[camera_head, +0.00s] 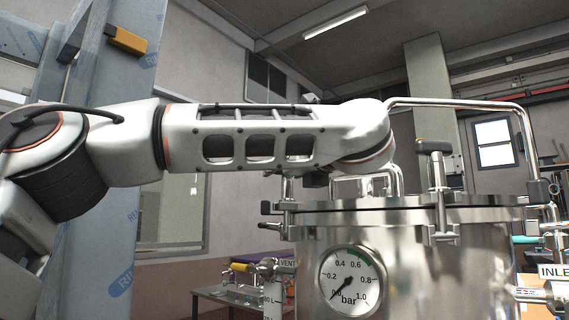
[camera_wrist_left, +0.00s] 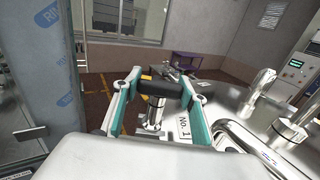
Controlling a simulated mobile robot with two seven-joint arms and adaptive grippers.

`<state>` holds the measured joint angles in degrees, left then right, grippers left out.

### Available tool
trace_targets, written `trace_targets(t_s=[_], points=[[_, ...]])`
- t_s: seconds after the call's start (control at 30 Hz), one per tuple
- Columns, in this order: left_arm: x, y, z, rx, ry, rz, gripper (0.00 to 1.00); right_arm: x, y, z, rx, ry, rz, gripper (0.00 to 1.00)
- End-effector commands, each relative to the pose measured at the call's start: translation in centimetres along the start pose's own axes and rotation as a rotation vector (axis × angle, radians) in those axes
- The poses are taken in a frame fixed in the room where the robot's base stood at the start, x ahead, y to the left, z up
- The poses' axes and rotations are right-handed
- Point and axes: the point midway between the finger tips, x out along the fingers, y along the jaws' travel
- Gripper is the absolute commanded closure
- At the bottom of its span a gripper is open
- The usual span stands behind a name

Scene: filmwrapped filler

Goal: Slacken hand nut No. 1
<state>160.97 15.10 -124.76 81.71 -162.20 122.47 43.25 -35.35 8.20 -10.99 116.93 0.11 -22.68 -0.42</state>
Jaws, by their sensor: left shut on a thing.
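Hand nut No. 1 (camera_wrist_left: 155,108) shows in the left wrist view as an upright chrome post with a black crossbar (camera_wrist_left: 160,88) on top. A white label reading "NO. 1" (camera_wrist_left: 184,128) is beside it on the lid. My left gripper (camera_wrist_left: 161,84) has its two teal-edged fingers on either side of the crossbar and is shut on it. In the head view my left arm reaches across to the vessel, and its wrist hides most of the gripper and this nut. My right gripper is in neither view.
The steel vessel (camera_head: 400,235) has a pressure gauge (camera_head: 348,280) on its front, needle near zero. Another hand nut (camera_head: 436,165) stands upright at the lid's front rim. A bent steel pipe (camera_head: 460,104) arches over the lid. A blue-grey column (camera_head: 110,180) stands left.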

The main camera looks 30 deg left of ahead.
Motion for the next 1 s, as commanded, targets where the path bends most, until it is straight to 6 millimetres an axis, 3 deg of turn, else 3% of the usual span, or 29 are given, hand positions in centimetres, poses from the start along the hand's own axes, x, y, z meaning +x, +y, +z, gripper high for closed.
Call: trace_targets(t_s=[0.03, 0.4, 1.0], points=[[-0.3, 0.2, 0.8, -0.004, -0.007, 0.035, 0.80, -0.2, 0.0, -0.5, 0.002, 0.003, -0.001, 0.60], [-0.1, 0.2, 0.3, -0.003, -0.002, 0.207, 0.80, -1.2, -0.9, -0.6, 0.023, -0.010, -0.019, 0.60], [0.0, 0.1, -0.1, 0.001, 0.002, 0.240, 0.80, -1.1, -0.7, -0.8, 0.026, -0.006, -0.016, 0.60]])
